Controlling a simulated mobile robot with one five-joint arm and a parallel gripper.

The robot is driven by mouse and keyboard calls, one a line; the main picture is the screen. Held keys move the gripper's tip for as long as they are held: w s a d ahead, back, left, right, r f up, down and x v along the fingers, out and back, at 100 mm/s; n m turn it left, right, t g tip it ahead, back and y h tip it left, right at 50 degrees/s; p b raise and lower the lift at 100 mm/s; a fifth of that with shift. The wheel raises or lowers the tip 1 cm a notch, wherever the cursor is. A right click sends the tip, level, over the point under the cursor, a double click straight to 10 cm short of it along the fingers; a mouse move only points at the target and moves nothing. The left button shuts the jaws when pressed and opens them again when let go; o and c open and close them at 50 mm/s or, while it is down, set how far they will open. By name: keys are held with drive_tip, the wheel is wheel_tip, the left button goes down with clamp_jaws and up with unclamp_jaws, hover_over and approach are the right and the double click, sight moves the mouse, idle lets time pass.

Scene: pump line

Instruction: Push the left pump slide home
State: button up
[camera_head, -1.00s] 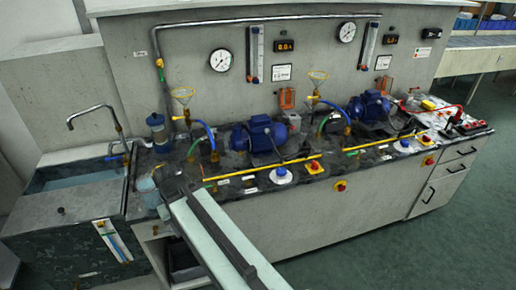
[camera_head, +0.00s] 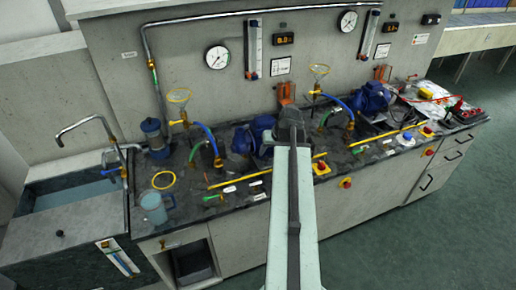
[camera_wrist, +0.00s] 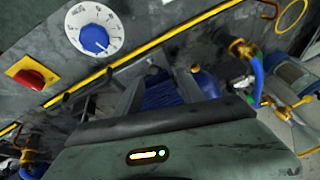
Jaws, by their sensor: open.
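The left pump (camera_head: 252,137), with its blue motor, stands on the dark bench top below the gauges, partly hidden behind my arm. My gripper (camera_wrist: 160,92) is open over it, its two dark fingers pointing at the blue ribbed motor (camera_wrist: 165,93) in the wrist view. Nothing is held between the fingers. I cannot tell whether the fingers touch the pump. The pump's slide cannot be made out clearly. In the head view my arm hides the fingertips. The right pump (camera_head: 370,98) stands farther right.
A yellow rail (camera_head: 235,181) runs along the bench front. A white dial with a blue knob (camera_wrist: 94,38) and a red knob on a yellow base (camera_head: 320,166) sit near it. Hoses and a funnel (camera_head: 180,97) stand left of the pump. A jug (camera_head: 154,207) stands by the sink.

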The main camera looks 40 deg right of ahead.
sight(267, 158)
drive_tip(key=b+x, duration=0.2)
drive_tip(key=d+b+x, duration=0.1)
drive_tip(key=b+x, duration=0.4)
drive_tip(key=shift+s+d+f, duration=0.1)
drive_tip(key=shift+d+f, duration=0.2)
drive_tip(key=shift+d, duration=0.05)
drive_tip(key=shift+r, duration=0.1)
clamp_jaws()
drive_tip(key=shift+s, duration=0.1)
idle(1.0)
